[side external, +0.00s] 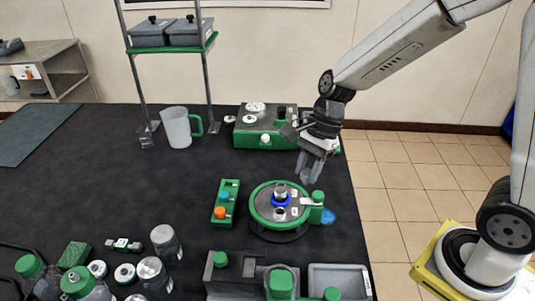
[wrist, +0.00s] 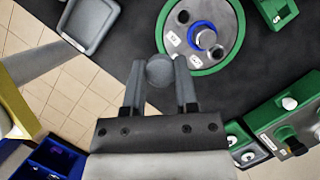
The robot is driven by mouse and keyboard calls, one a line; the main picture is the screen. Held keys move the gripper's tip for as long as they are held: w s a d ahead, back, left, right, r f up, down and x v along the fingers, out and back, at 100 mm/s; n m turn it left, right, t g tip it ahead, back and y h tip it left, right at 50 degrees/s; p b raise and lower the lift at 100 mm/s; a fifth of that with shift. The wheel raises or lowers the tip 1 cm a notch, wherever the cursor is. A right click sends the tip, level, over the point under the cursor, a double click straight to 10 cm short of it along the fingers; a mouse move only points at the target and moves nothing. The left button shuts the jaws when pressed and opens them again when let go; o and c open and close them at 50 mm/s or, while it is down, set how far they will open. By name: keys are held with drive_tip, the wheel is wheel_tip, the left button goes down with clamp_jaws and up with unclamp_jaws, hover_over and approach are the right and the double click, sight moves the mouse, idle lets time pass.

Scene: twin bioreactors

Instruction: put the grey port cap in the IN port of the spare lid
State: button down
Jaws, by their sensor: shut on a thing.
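My gripper (side external: 311,176) is above and to the upper right of the round lid in the side view. In the wrist view, my gripper (wrist: 160,78) is shut on the grey port cap (wrist: 160,70), a round grey piece between the fingertips. The lid (side external: 263,205) has a grey face and a green rim; it also shows in the wrist view (wrist: 236,45). A blue ring (wrist: 193,33) surrounds its middle fitting. A dark port hole (wrist: 183,16) and small white labels show on its face; the labels are too small to read. The cap is apart from the lid.
A green block with blue and orange knobs (side external: 219,213) stands left of the lid. A green and grey unit (side external: 245,138) stands behind, near a pitcher (side external: 177,128). A grey tray (side external: 340,282) and several bottles line the front. The left middle of the table is clear.

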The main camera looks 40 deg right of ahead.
drive_tip(key=s+r+n+g, duration=0.1)
drive_tip(key=s+n, duration=0.1)
drive_tip(key=s, duration=0.3)
drive_tip(key=s+a+r+n, duration=0.1)
drive_tip(key=s+n, duration=0.1)
drive_tip(key=s, duration=0.3)
drive_tip(key=shift+r+n+g, duration=0.3)
drive_tip(key=shift+r+g, duration=0.05)
drive_tip(key=shift+g, duration=0.05)
drive_tip(key=shift+a, duration=0.1)
hover_over(278, 215)
drive_tip(key=s+d, duration=0.1)
drive_tip(key=d, duration=0.1)
drive_tip(key=f, duration=0.8)
drive_tip(key=shift+a, duration=0.2)
drive_tip(key=shift+w+a+f, duration=0.15)
drive_tip(key=shift+w+f, duration=0.4)
drive_tip(key=shift+f, duration=0.1)
drive_tip(key=shift+w+f, duration=0.3)
drive_tip(key=shift+f, duration=0.1)
drive_tip(key=shift+f+h, duration=0.3)
drive_tip(key=shift+f, duration=1.15)
